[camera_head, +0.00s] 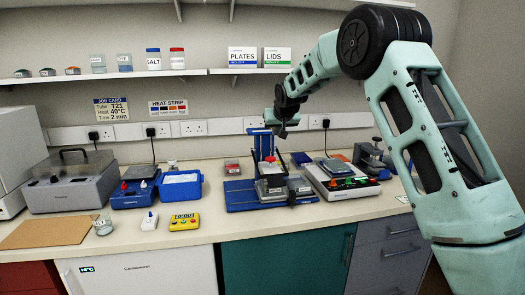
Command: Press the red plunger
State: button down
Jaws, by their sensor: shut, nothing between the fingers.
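A blue stand (262,142) rises from a flat blue base (240,198) near the middle of the bench. A small red part (270,159), which looks like the red plunger, shows on the stand above a grey labelled block (268,190). My gripper (281,131) is shut and empty. It points down, close to the top right of the stand and above the red part in the picture. It looks apart from the red part, but depth is hard to judge. The fingertips are small and dark here.
A grey device with coloured knobs (343,185) stands right of the blue base. A blue tub (181,187), a yellow timer (184,222) and a white device (150,221) are on the left. A shelf (180,74) runs above. Bare bench lies along the front.

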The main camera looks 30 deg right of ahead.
jog(key=shift+f, duration=0.1)
jog(key=p, duration=0.4)
send_over(271, 160)
notch_tip(271, 160, down, 6)
jog(key=shift+s+d+f, duration=0.1)
jog(key=shift+s+f, duration=0.05)
jog(key=f+p, duration=0.1)
jog(key=f, duration=0.2)
jog(key=shift+w+f+p, duration=0.15)
jog(key=shift+w+p, duration=0.05)
jog(key=shift+p, duration=0.15)
jog(key=shift+f, duration=0.65)
jog(key=shift+f, duration=0.15)
notch_tip(271, 160, down, 2)
jog(key=b, duration=0.2)
jog(key=shift+f+b, duration=0.2)
jog(key=shift+b, duration=0.15)
jog(key=shift+s, duration=0.1)
